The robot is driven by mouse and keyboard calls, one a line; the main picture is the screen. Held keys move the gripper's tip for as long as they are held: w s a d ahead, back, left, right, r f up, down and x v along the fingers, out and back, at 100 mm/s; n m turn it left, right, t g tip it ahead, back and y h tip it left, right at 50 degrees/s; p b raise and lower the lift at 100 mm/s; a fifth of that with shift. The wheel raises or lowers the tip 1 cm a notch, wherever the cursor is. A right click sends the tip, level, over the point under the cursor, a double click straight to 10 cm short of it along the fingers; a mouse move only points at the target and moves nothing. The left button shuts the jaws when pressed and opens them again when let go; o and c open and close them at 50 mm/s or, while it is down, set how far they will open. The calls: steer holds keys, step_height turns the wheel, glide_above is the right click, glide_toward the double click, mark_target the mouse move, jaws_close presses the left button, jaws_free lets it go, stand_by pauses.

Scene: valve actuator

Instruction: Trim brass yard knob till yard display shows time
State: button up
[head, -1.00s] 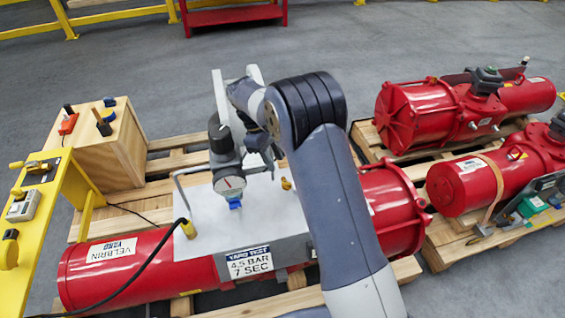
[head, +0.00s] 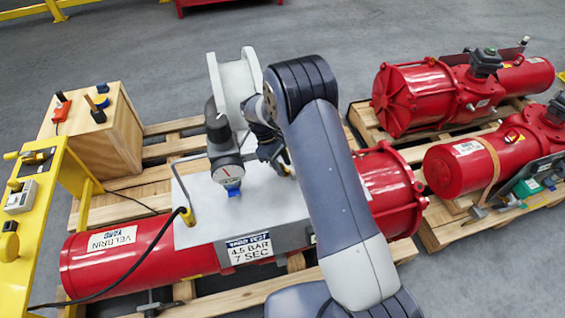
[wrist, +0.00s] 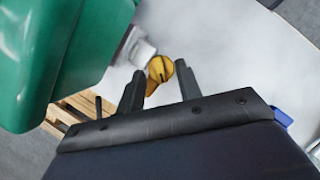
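The brass knob (wrist: 158,70) is a small yellow slotted knob on the pale top plate, seen in the wrist view. My gripper (wrist: 160,74) is open, with one dark finger on each side of the knob and visible gaps. In the head view my gripper (head: 273,150) points down over the plate, and only a bit of yellow shows by its fingers. A small grey display box (head: 21,197) sits on the yellow stand at the left; its reading is too small to make out. A sign (head: 249,248) reads "4.5 BAR 7 SEC".
A pressure gauge (head: 227,173) on a dark regulator stands left of my gripper. A large green housing (wrist: 60,55) with a grey fitting is close to the knob. A black cable (head: 130,265) runs to the plate. Red actuators (head: 420,95) lie on pallets at right.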

steer(key=shift+f, duration=0.15)
steer(key=shift+c, duration=0.2)
jaws_close()
steer(key=shift+s, duration=0.1)
stand_by(0.3)
